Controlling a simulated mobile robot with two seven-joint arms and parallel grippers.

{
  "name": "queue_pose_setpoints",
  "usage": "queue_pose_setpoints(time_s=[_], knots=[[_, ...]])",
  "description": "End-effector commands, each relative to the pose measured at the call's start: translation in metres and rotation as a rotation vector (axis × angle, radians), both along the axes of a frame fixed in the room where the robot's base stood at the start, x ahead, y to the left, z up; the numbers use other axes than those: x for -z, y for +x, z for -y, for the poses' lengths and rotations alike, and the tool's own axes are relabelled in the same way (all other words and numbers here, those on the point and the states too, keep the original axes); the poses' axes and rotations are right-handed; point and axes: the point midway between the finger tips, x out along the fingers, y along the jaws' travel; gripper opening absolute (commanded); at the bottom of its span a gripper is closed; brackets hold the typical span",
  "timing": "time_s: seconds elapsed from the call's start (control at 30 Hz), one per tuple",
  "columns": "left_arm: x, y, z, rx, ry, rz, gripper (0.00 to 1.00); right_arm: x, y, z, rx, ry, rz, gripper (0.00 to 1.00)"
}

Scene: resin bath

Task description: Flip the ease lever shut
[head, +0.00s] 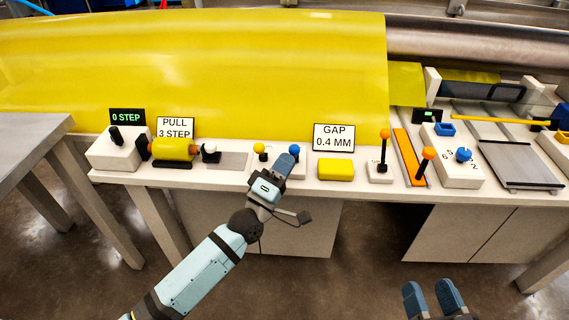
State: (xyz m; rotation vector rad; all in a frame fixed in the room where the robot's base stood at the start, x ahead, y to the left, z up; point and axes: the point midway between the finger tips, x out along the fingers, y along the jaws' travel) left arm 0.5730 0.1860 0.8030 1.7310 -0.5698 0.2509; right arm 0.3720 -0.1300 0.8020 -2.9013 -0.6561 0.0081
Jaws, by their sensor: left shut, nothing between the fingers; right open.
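No lever carries a label I can read as "ease", so I cannot tell which one it is. A yellow-knobbed lever (259,148) and a blue-knobbed lever (294,150) stand close together on the bench. My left gripper (287,158) is shut and empty, with its fingertips right by the blue knob, hiding part of that lever's base. I cannot tell whether they touch. An orange-knobbed lever (384,134) stands upright on a white base further right, and another orange-knobbed lever (427,154) tilts beside it. My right gripper (432,295) is open and empty at the bottom, away from the bench.
A yellow block (336,169) lies below the GAP sign (334,138). A blue-knobbed dial box (452,168) stands right. Yellow sheet (200,70) hangs behind.

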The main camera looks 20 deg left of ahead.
Motion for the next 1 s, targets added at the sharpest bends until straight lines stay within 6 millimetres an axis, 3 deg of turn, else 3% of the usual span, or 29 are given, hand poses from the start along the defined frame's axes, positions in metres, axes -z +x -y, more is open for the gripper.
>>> queue_pose_setpoints(time_s=[0.33,0.6,1.0], knots=[[-0.02,0.007,-0.002,-0.001,-0.037,-0.126,0.0,0.074,-0.023,0.036,0.073,-0.218,-0.388,0.54],[-0.024,0.015,-0.004,0.0,-0.066,-0.23,0.0,0.083,-0.03,0.048,0.091,-0.289,-0.474,0.54],[-0.024,0.023,-0.006,0.0,-0.069,-0.24,0.0,0.088,-0.031,0.05,0.095,-0.302,-0.485,0.54]])
